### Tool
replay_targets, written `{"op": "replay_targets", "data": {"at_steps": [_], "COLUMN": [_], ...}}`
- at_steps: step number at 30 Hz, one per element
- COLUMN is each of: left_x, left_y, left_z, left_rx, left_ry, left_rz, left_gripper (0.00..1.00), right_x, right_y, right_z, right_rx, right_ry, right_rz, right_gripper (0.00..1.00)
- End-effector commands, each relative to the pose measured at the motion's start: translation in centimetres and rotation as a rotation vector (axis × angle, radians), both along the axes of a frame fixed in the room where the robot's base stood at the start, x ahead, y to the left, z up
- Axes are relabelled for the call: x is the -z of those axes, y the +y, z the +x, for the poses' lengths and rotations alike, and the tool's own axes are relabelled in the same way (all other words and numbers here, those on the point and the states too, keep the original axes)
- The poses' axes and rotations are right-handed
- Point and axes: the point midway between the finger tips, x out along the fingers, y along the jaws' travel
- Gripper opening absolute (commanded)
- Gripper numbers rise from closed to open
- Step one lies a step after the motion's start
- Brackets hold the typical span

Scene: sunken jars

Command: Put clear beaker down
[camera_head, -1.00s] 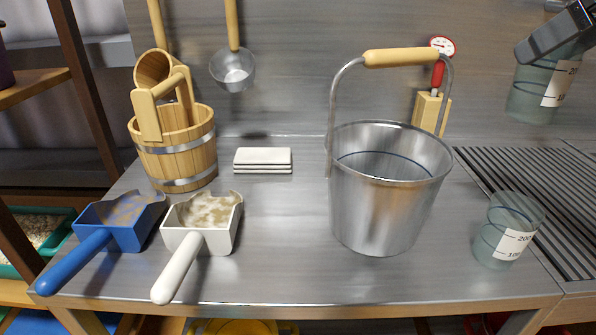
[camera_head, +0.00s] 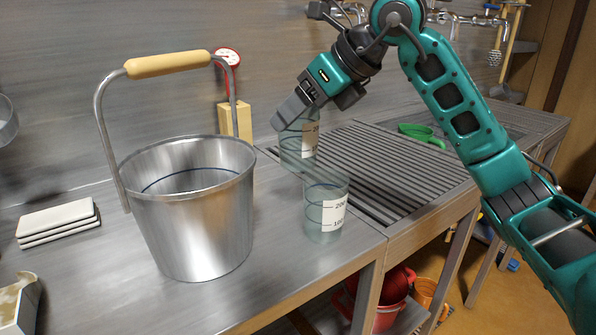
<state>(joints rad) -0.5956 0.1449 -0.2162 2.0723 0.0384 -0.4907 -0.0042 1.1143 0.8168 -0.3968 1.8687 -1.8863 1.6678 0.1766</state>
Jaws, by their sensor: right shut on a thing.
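My right gripper (camera_head: 289,112) is shut on a clear beaker (camera_head: 298,150) with a white label, gripping it near its rim. The held beaker appears upright, behind a second clear beaker (camera_head: 325,215); I cannot tell whether its base touches the surface. The second beaker stands upright on the steel table near its right end, with a white label marked 200 and 100. My left gripper is not in view.
A large metal bucket (camera_head: 195,225) with a raised handle stands left of the beakers. A slatted drainboard (camera_head: 385,165) lies to the right, holding a green item (camera_head: 421,134) farther back. White slabs (camera_head: 57,222) lie at the left. Red buckets (camera_head: 390,300) are below.

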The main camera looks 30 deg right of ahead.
Motion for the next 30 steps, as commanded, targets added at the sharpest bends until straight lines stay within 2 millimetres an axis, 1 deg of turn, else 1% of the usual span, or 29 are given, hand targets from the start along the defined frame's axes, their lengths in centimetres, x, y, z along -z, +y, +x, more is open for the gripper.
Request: {"op": "replay_targets", "data": {"at_steps": [1,3,6,9,13,18,20,23,27,30], "left_x": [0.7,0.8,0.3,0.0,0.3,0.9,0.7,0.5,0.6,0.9], "left_y": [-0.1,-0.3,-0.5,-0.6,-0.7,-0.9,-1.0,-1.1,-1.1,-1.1], "left_z": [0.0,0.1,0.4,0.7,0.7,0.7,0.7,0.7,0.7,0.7], "left_rx": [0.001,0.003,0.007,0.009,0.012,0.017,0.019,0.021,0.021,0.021], "left_ry": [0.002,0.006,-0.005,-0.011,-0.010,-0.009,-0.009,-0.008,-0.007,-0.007], "left_rz": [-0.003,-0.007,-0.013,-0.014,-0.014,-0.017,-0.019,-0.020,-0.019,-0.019], "left_gripper": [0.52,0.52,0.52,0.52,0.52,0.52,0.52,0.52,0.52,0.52], "right_x": [1.8,3.1,4.3,4.8,5.9,8.4,8.7,8.5,8.5,8.9], "right_y": [0.0,0.0,0.0,0.0,0.0,0.0,0.0,0.0,0.0,0.0], "right_z": [0.0,0.0,0.0,0.0,0.0,0.0,0.0,0.0,0.0,0.0], "right_rx": [-0.001,-0.001,0.000,0.000,0.000,-0.001,-0.001,-0.001,-0.001,0.000], "right_ry": [0.003,0.003,0.000,-0.002,0.001,0.000,-0.001,-0.002,-0.001,-0.001], "right_rz": [0.001,0.001,0.002,0.001,0.001,0.001,0.001,0.000,0.002,0.001], "right_gripper": [0.38,0.38,0.38,0.38,0.38,0.38,0.38,0.38,0.38,0.38]}}
